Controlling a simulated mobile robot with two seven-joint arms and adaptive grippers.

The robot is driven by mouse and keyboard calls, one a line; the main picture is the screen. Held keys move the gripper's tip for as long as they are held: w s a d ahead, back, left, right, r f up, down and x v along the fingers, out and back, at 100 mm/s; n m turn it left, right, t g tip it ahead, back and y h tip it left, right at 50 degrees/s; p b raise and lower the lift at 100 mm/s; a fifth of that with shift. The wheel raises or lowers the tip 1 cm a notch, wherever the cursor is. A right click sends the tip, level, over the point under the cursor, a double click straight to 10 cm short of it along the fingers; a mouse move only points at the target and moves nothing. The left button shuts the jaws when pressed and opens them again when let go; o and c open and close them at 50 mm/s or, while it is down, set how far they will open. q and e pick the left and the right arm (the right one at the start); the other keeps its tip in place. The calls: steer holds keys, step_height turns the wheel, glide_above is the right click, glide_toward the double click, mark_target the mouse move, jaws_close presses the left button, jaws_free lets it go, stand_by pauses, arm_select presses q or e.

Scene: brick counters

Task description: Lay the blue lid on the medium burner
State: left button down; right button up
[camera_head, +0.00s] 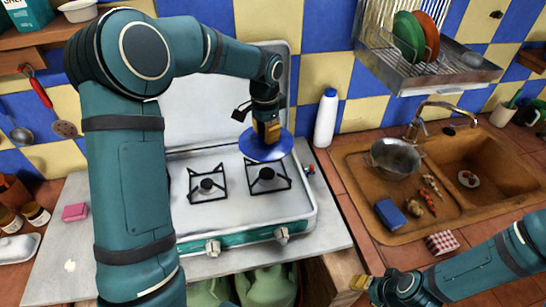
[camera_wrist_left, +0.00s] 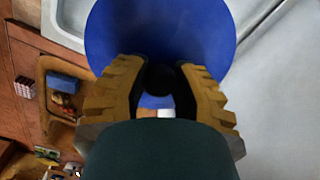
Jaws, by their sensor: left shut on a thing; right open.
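The blue lid (camera_head: 262,150) is a round disc held up over the rear right of the white stove (camera_head: 235,215). My left gripper (camera_head: 268,136) is above it and shut on its dark knob. In the left wrist view the yellow fingers (camera_wrist_left: 158,85) sit on both sides of the knob, with the blue lid (camera_wrist_left: 160,30) beyond. Two burners show on the stove, a left burner (camera_head: 206,186) and a right burner (camera_head: 267,176). I cannot tell which is the medium one. The lid appears just behind the right burner. My right gripper (camera_head: 368,288) is open and empty at the lower right.
A white bottle (camera_head: 325,118) stands right of the stove. The brown sink (camera_head: 355,180) holds a colander (camera_head: 395,158), a blue sponge (camera_head: 391,214) and food pieces. A dish rack (camera_head: 420,65) hangs above it. A pink block (camera_head: 75,212) lies on the left counter.

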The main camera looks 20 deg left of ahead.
arm_select(q)
step_height(320, 180, down, 9)
steer(key=shift+f, duration=0.45)
steer(key=shift+f+b, duration=0.25)
steer(key=shift+b, duration=0.1)
steer(key=c, duration=0.8)
jaws_free()
